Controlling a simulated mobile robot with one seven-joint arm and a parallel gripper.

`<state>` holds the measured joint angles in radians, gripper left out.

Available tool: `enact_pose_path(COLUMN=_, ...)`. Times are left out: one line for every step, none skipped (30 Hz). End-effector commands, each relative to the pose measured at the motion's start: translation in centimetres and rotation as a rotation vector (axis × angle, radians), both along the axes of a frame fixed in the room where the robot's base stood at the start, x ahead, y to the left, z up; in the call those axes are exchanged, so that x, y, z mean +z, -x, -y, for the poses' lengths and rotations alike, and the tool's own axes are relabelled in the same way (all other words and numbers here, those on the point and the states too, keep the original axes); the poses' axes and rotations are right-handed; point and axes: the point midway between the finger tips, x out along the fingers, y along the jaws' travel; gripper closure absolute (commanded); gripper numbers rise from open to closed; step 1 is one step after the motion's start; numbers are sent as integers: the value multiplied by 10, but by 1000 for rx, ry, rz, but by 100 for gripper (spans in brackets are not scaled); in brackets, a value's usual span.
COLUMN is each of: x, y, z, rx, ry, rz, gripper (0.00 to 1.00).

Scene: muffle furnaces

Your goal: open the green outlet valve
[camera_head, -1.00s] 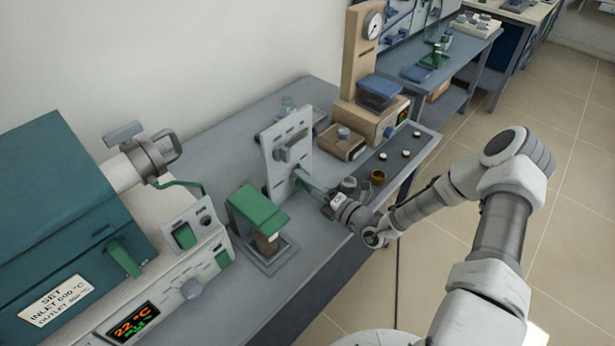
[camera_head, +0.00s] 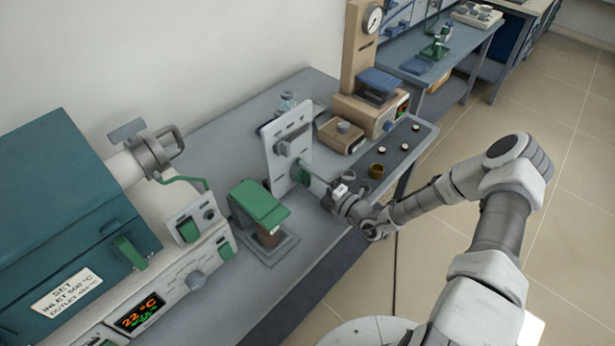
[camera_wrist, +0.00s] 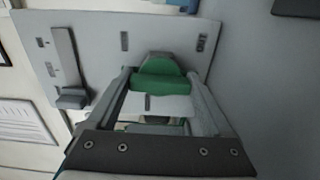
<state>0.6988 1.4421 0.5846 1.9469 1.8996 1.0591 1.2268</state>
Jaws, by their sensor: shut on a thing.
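An upright pale valve panel (camera_head: 277,170) stands on the bench, and it fills the upper left of the wrist view (camera_wrist: 100,45). The green outlet valve handle (camera_head: 302,172) sits low on its right side. In the wrist view the green handle (camera_wrist: 160,84) lies crosswise between my fingertips. My gripper (camera_head: 312,177) is shut on this handle, with a finger at each end of it; its fingers also show in the wrist view (camera_wrist: 163,92). A grey lever (camera_head: 292,145) is higher on the panel and shows left in the wrist view (camera_wrist: 68,70).
A green-topped device (camera_head: 258,203) stands left of my gripper. The teal furnace (camera_head: 60,200) and its control panel with a 22 °C display (camera_head: 138,312) are further left. A beige gauge stand (camera_head: 360,45) and a small brown cup (camera_head: 376,171) are to the right.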

Motion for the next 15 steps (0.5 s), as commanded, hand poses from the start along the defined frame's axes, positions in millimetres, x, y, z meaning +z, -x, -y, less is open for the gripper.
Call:
enact_pose_path(x=0, y=0, z=0, rx=0, ry=-2, rz=-4, gripper=71)
enact_pose_path(x=0, y=0, z=0, rx=0, ry=-2, rz=-4, gripper=71)
enact_pose_path(x=0, y=0, z=0, rx=0, ry=-2, rz=-4, gripper=71)
enact_pose_path(x=0, y=0, z=0, rx=0, ry=-2, rz=-4, gripper=11)
enact_pose_path(x=0, y=0, z=0, rx=0, ry=-2, rz=-4, gripper=6)
enact_pose_path(x=0, y=0, z=0, rx=0, ry=-1, rz=-3, gripper=0)
enact_pose_path(x=0, y=0, z=0, rx=0, ry=-1, rz=-3, gripper=0)
enact_pose_path(x=0, y=0, z=0, rx=0, ry=-1, rz=-3, gripper=0)
enact_pose_path(x=0, y=0, z=0, rx=0, ry=-1, rz=-2, gripper=0)
enact_pose_path(x=0, y=0, z=0, rx=0, ry=-1, rz=-2, gripper=0)
enact_pose_path(x=0, y=0, z=0, rx=0, ry=-1, rz=-1, gripper=0)
enact_pose_path(x=0, y=0, z=0, rx=0, ry=-1, rz=-1, gripper=0)
enact_pose_path(x=0, y=0, z=0, rx=0, ry=-1, rz=-1, gripper=0)
enact_pose_path(x=0, y=1, z=1, rx=-1, ry=0, rz=-1, gripper=0)
enact_pose_path(x=0, y=2, z=3, rx=-1, ry=0, rz=-1, gripper=0)
